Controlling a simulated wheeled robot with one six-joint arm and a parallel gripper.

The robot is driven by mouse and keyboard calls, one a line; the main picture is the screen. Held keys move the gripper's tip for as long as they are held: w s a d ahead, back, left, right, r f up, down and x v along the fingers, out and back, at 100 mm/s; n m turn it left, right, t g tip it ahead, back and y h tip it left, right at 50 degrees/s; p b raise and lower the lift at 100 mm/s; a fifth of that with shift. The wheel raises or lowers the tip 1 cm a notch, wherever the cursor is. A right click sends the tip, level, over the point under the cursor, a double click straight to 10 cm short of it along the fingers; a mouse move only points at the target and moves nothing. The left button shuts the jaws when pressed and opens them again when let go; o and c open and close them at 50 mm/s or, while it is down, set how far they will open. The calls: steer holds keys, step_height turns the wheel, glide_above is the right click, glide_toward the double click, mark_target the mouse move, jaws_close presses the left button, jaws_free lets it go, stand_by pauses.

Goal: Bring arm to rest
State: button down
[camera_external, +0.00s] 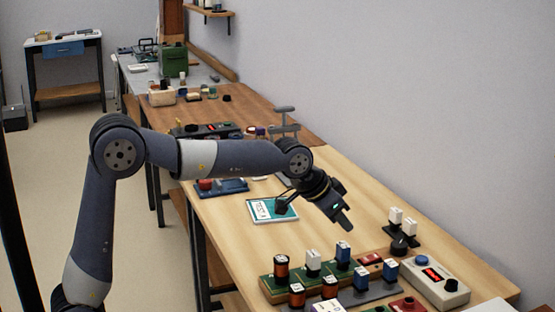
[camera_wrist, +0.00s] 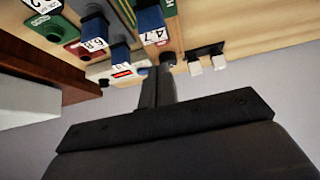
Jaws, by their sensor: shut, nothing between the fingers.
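My arm reaches from the left over the wooden workbench in the external view, with its elbow raised and the forearm nearly level. My gripper (camera_external: 345,222) points down and to the right, above the bench and clear of the parts on it. Its fingers are shut together with nothing between them. In the wrist view the gripper (camera_wrist: 164,70) shows as two dark fingers side by side, in front of blue components and the wall.
Below right stand components on boards, including a blue one (camera_external: 361,277) and a copper coil (camera_external: 281,269). A beige box with a red display (camera_external: 434,284) sits at right. A teal-edged card (camera_external: 262,212) lies behind the gripper. A grey wall (camera_external: 420,120) bounds the right.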

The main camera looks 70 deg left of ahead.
steer(key=w+f, duration=0.1)
steer(key=w, duration=0.1)
steer(key=w+f, duration=0.2)
steer(key=shift+w+f, duration=0.2)
steer(key=shift+w, duration=0.05)
steer(key=shift+w+f+b, duration=0.2)
steer(key=shift+f+b, duration=0.35)
steer(key=shift+f, duration=0.05)
steer(key=shift+w+f+b, duration=0.15)
steer(key=shift+f+b, duration=0.35)
steer(key=shift+f, duration=0.1)
steer(key=shift+w+r+b, duration=0.3)
steer(key=shift+r+b, duration=0.25)
steer(key=shift+b, duration=0.25)
steer(key=p+v, duration=0.3)
steer(key=v, duration=0.8)
steer(key=s+g+p, duration=0.4)
steer(key=s+p, duration=1)
steer(key=s, duration=1.8)
steer(key=shift+s+d, duration=0.25)
steer(key=c, duration=2.2)
jaws_free()
steer(key=shift+f, duration=0.1)
